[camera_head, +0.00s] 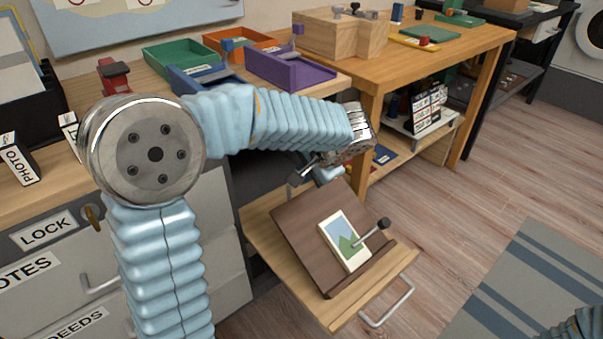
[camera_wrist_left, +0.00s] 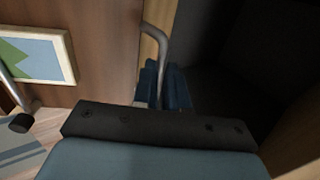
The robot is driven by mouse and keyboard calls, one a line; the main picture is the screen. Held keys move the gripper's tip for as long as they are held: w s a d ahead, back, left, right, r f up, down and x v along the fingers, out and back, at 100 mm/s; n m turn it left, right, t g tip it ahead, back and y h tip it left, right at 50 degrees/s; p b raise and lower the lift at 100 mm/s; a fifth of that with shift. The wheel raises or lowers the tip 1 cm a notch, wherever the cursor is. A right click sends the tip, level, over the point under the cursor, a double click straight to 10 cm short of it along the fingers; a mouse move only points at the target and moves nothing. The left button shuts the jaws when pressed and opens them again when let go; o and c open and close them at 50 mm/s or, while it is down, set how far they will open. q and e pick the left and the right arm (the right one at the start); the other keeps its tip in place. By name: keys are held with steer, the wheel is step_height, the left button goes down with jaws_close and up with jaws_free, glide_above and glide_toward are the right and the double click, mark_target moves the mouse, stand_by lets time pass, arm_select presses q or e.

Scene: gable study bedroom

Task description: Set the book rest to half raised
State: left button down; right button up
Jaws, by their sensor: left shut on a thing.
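The book rest is a dark brown board (camera_head: 312,232) on a pale wooden pull-out shelf (camera_head: 342,312). The board stands tilted, its upper edge lifted toward the desk. A picture card (camera_head: 343,240) leans on it, with a black-knobbed rod in front. My left gripper (camera_head: 326,174) is at the board's upper edge, partly hidden by my arm. In the left wrist view its blue fingers (camera_wrist_left: 164,88) are shut on a grey metal bar (camera_wrist_left: 156,42) beside the brown board (camera_wrist_left: 105,50). How the bar joins the board is hidden. My right gripper is out of view.
A metal handle (camera_head: 388,306) sticks out from the shelf's front. Labelled drawers (camera_head: 60,275) stand at left. Green (camera_head: 178,57), orange and purple (camera_head: 290,70) trays stand on the desk behind. Clear wooden floor and a striped rug (camera_head: 510,290) lie at right.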

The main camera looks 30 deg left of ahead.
arm_select(q)
steer(key=shift+s+d+r, duration=0.1)
steer(key=shift+d, duration=0.1)
stand_by(0.3)
steer(key=c, duration=1.2)
jaws_free()
steer(key=shift+o, duration=0.2)
steer(key=p+v, duration=0.2)
steer(key=v, duration=1.1)
steer(key=shift+d+r, duration=0.3)
